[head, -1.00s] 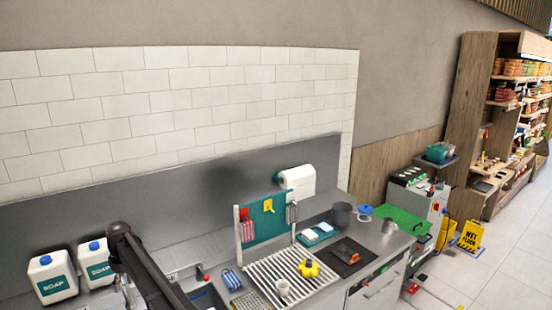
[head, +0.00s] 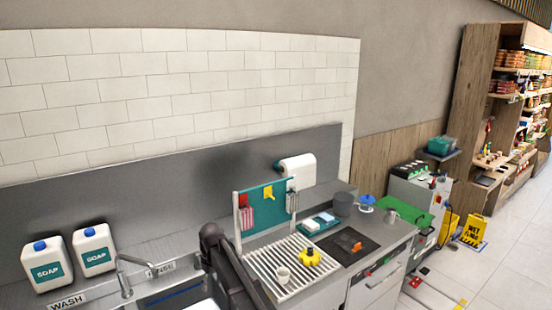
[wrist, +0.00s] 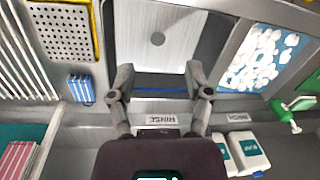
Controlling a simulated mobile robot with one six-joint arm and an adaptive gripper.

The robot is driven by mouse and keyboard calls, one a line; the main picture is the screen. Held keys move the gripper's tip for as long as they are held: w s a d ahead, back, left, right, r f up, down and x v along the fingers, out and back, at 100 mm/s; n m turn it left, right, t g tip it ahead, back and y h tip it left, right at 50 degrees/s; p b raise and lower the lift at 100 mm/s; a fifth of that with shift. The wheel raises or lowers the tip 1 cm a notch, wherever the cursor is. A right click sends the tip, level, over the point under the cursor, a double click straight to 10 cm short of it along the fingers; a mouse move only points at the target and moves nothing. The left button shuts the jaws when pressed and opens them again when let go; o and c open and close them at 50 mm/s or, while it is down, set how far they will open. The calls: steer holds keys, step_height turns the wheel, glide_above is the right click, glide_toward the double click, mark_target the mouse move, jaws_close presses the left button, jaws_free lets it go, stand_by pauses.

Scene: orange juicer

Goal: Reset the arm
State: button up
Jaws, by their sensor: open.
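My dark arm (head: 232,268) reaches up from the bottom edge in the head view, in front of the sink counter; its gripper cannot be made out there. In the wrist view my gripper (wrist: 160,86) is open and empty, its two dark fingers wide apart. It points over a steel sink basin (wrist: 180,35) with a round drain. A RINSE label (wrist: 157,119) lies between the fingers' bases in the picture. I see nothing between the fingertips except the basin and its edge.
A faucet (head: 125,278) and two soap jugs (head: 94,250) stand left of my arm. A drying rack (head: 262,262) with a white cup (head: 283,275) and a yellow item (head: 310,257) is at right.

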steer(key=s+d+f+m+b, duration=0.3)
steer(key=s+d, duration=0.3)
steer(key=d, duration=0.6)
steer(key=s+d+f+m+b, duration=0.3)
steer(key=s+d+f+b, duration=0.1)
steer(key=d, duration=0.9)
steer(key=s+d+f+m+t+b, duration=0.1)
steer(key=s+d+f+m+b, duration=0.2)
steer(key=s+d, duration=0.6)
steer(key=d+f+b, duration=0.1)
steer(key=d+f, duration=0.1)
steer(key=d, duration=0.2)
steer(key=shift+d+f+h+b, duration=0.25)
steer(key=shift+f+h+b, duration=0.05)
steer(key=shift+f+h, duration=0.1)
steer(key=shift+s, duration=0.1)
steer(key=shift+a, duration=0.15)
